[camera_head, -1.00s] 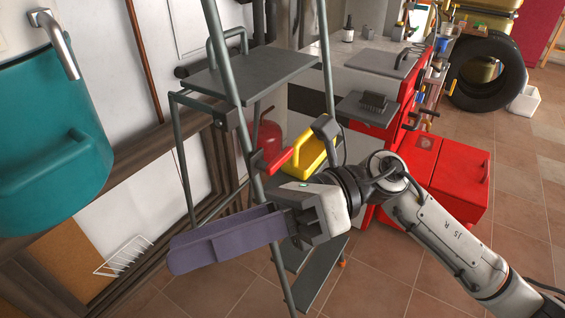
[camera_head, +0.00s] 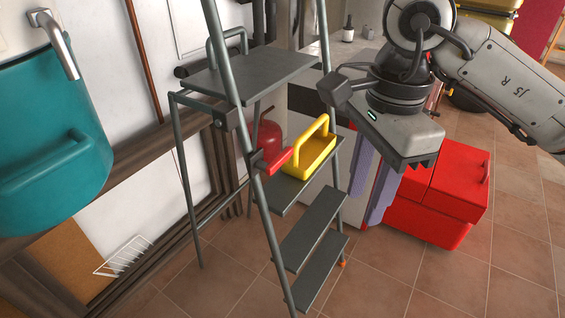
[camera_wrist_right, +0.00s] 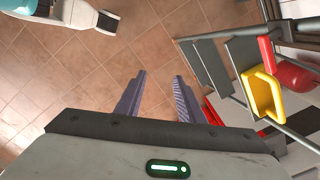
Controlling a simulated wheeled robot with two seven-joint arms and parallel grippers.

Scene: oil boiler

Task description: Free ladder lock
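A grey metal ladder (camera_head: 315,228) stands upright in the middle of the head view; its steps also show in the right wrist view (camera_wrist_right: 207,72). A yellow tray with a raised handle (camera_head: 310,157) is on a ladder step. My right gripper (camera_head: 364,208) points down to the right of the ladder, apart from it. Its purple fingers are apart with nothing between them in the wrist view (camera_wrist_right: 159,77). My left gripper is not in view.
A red cabinet (camera_head: 445,190) stands right of the ladder, behind my right gripper. A teal tank (camera_head: 45,130) hangs at the left. A red rounded container (camera_head: 267,137) is behind the ladder. Tiled floor (camera_head: 380,275) is clear in front.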

